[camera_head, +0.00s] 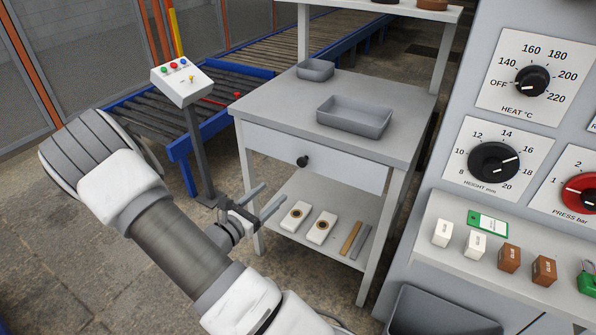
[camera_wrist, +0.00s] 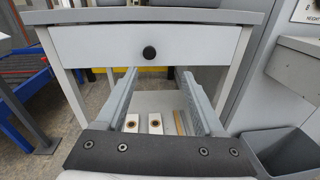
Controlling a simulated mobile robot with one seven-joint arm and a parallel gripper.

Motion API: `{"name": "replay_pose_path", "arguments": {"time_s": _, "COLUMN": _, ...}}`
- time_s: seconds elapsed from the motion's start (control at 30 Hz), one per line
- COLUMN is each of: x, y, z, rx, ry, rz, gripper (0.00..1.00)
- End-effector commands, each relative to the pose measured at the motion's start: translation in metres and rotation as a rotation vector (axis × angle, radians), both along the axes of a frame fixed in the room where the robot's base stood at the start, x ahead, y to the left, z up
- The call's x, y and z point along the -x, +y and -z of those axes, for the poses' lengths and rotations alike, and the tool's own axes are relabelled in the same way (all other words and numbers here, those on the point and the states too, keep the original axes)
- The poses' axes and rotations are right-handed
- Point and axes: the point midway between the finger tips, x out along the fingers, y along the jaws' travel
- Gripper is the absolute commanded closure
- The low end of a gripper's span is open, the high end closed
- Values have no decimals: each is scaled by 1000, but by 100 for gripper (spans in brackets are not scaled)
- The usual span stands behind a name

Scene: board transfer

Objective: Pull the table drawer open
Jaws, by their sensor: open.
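The table drawer (camera_head: 345,171) is a pale grey front under the grey tabletop, shut flush with the table frame. It has one round black knob (camera_head: 303,161) at its middle. In the wrist view the drawer front (camera_wrist: 200,45) spans the upper part, and the knob (camera_wrist: 149,52) sits just above the space between my fingertips. My gripper (camera_head: 268,198) is open and empty, in front of the table and lower than the knob in the head view. Its two fingers (camera_wrist: 155,76) point toward the table and are apart from the knob.
Two trays (camera_head: 352,122) (camera_head: 315,69) stand on the tabletop (camera_head: 280,98). The lower shelf (camera_head: 290,232) holds white blocks and two bars. A control pedestal (camera_head: 183,82) and conveyor are at left. A large control panel (camera_head: 460,190) with a grey bin (camera_head: 440,312) stands close at right.

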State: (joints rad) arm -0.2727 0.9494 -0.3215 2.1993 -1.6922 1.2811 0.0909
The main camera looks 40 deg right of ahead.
Motion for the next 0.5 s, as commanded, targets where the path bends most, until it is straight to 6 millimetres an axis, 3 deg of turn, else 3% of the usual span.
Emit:
{"name": "replay_pose_path", "arguments": {"time_s": 0.1, "x": -7, "y": 0, "z": 18, "rx": 34, "ry": 47, "rz": -54, "gripper": 30}}
{"name": "replay_pose_path", "arguments": {"time_s": 0.27, "x": -12, "y": -3, "z": 24, "rx": 49, "ry": 67, "rz": -80, "gripper": 30}}
{"name": "replay_pose_path", "arguments": {"time_s": 0.5, "x": -22, "y": -39, "z": 25, "rx": 49, "ry": 66, "rz": -77, "gripper": 30}}
